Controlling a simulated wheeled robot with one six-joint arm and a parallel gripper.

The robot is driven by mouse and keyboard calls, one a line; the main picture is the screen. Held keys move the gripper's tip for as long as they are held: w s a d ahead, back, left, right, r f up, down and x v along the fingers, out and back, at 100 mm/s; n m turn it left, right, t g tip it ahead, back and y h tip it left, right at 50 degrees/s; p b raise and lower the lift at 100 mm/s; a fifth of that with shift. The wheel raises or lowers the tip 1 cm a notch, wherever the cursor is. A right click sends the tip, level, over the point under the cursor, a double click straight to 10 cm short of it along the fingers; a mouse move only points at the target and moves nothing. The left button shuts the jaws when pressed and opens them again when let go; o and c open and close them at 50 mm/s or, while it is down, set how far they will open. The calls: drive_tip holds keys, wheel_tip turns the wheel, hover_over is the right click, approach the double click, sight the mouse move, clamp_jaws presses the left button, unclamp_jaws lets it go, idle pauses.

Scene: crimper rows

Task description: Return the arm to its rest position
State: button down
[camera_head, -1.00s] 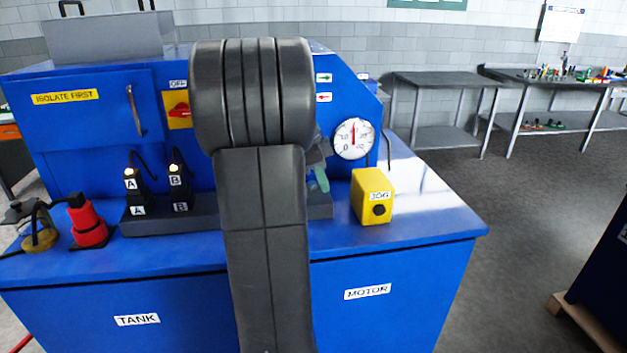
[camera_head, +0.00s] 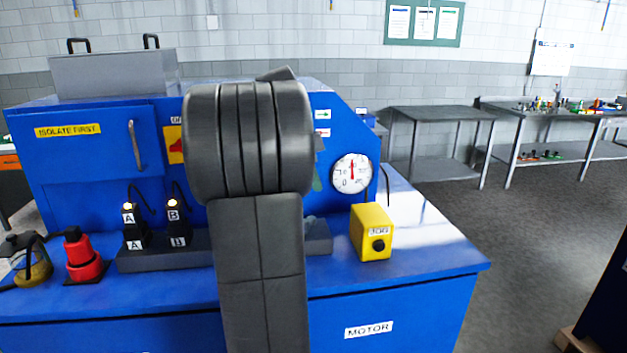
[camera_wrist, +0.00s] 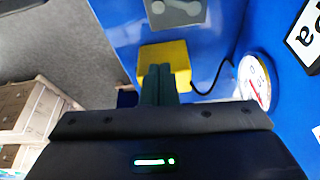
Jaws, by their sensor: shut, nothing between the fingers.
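My arm (camera_head: 250,145) stands upright in the middle of the head view, in front of the blue machine (camera_head: 80,165). It hides most of my gripper in that view. In the wrist view my gripper (camera_wrist: 160,72) shows its dark green fingers together with nothing between them. The fingertips overlap the yellow jog box (camera_wrist: 172,55) in that picture. The gap between them cannot be told.
The jog box (camera_head: 372,232) stands at the right of the blue bench top, below the gauge (camera_head: 351,173). Two lit connectors (camera_head: 175,222) and a red plug (camera_head: 82,258) are at left. Grey tables (camera_head: 440,112) stand behind right, with open floor before them.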

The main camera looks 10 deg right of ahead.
drive_tip(key=shift+f, duration=0.15)
drive_tip(key=x, duration=0.6)
drive_tip(key=shift+s+d+f, duration=0.15)
drive_tip(key=shift+f, duration=0.15)
drive_tip(key=n, duration=0.2)
drive_tip(key=w+f+n+t+p, duration=0.1)
drive_tip(key=n, duration=0.1)
drive_tip(key=d+n, duration=0.1)
drive_tip(key=shift+w+d+f+n+t+y, duration=0.1)
drive_tip(key=shift+w+f+n+t+y, duration=0.2)
drive_tip(key=shift+n+y, duration=0.1)
drive_tip(key=n, duration=0.2)
drive_tip(key=w+n+t+p, duration=0.1)
drive_tip(key=shift+d+f+n+y, duration=0.3)
drive_tip(key=shift+d+f, duration=0.05)
drive_tip(key=shift+f, duration=0.05)
drive_tip(key=shift+w+d+f+n+t+y+p, duration=0.15)
drive_tip(key=shift+w+d+n+t, duration=0.1)
drive_tip(key=shift+n, duration=0.65)
drive_tip(key=shift+w+d+f+n+t+y+p, duration=0.15)
drive_tip(key=shift+n+t, duration=0.1)
drive_tip(key=shift+n, duration=0.65)
